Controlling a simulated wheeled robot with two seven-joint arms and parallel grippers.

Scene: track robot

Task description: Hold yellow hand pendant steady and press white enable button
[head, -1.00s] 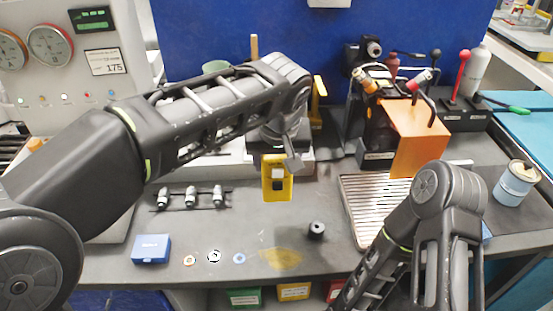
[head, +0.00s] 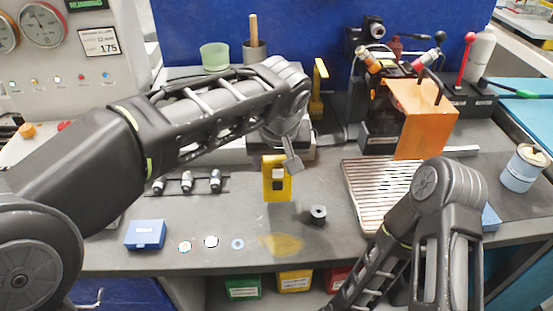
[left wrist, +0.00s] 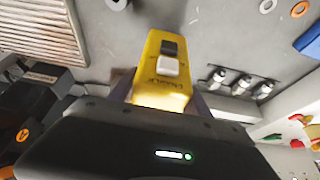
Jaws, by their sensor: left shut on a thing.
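The yellow hand pendant (head: 277,193) hangs upright above the bench in the head view, with a white button (head: 278,174) and a black button (head: 277,184) on its front. My left gripper (head: 283,157) is shut on the pendant's upper end; its fingers are partly hidden by my wrist. In the left wrist view the pendant (left wrist: 160,88) sticks out from between the fingers, with the white button (left wrist: 168,66) uncovered and the black one (left wrist: 169,47) beyond it. My right arm shows at the lower right, but its gripper is out of view. Nothing touches the white button.
Below the pendant, a small black cylinder (head: 318,215) and a yellowish patch (head: 283,244) lie on the bench. A slatted tray (head: 365,195) and an orange plate (head: 424,120) are at the right. A blue box (head: 145,234) and several washers (head: 238,244) lie along the front edge.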

